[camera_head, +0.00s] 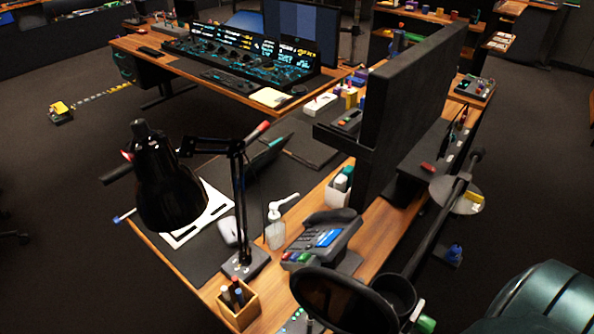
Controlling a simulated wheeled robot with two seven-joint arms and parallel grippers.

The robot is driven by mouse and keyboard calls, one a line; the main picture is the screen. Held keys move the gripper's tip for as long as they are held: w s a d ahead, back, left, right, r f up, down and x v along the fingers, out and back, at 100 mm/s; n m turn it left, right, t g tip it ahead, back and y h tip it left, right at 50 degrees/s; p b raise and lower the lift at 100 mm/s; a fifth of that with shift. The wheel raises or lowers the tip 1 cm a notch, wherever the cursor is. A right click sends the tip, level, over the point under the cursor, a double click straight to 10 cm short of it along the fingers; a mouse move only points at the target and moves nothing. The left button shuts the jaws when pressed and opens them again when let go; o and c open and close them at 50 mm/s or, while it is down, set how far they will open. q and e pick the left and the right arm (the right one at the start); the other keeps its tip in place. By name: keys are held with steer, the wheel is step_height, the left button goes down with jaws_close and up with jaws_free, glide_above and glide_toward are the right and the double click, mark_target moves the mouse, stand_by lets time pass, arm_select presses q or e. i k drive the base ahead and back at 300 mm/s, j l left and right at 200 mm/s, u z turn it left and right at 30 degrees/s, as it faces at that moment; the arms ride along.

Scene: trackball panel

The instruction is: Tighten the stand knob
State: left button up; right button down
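Neither of my grippers can be made out in the head view. I cannot tell for sure which part is the stand knob. A dark pole (437,220) slants along the right side of the desk, with a grey disc (462,196) near its upper end. At the bottom, a black cup-like part (392,294), a black round disc (335,303) and a small green piece (426,324) sit close together near the pole's lower end. Whether the green piece is a knob is too small to tell.
A black desk lamp (165,190) stands over the wooden desk. A telephone (322,238), a pump bottle (275,228), a pen box (238,304) and a large dark monitor (410,95) crowd the desk. A dark green rounded thing (548,298) fills the bottom right.

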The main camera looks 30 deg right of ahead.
mark_target(116, 220)
steer(key=z, duration=1.3)
steer(key=k+j+u, duration=0.1)
steer(key=u, duration=0.4)
steer(key=j+u, duration=0.1)
steer(key=u, duration=0.4)
steer(key=k+j+u, duration=0.1)
steer(key=u, duration=0.35)
steer(key=z, duration=0.35)
steer(key=i+j+z, duration=0.1)
steer(key=z, duration=0.2)
steer(key=j+z, duration=0.2)
steer(key=z, duration=0.15)
steer(key=i+j+z, duration=0.2)
steer(key=j, duration=0.15)
steer(key=i+j+z, duration=0.2)
steer(key=j, duration=0.2)
steer(key=j+z, duration=0.2)
steer(key=j, duration=0.2)
steer(key=i+j+z, duration=0.2)
steer(key=j, duration=0.85)
steer(key=i+j, duration=0.1)
steer(key=j, duration=0.6)
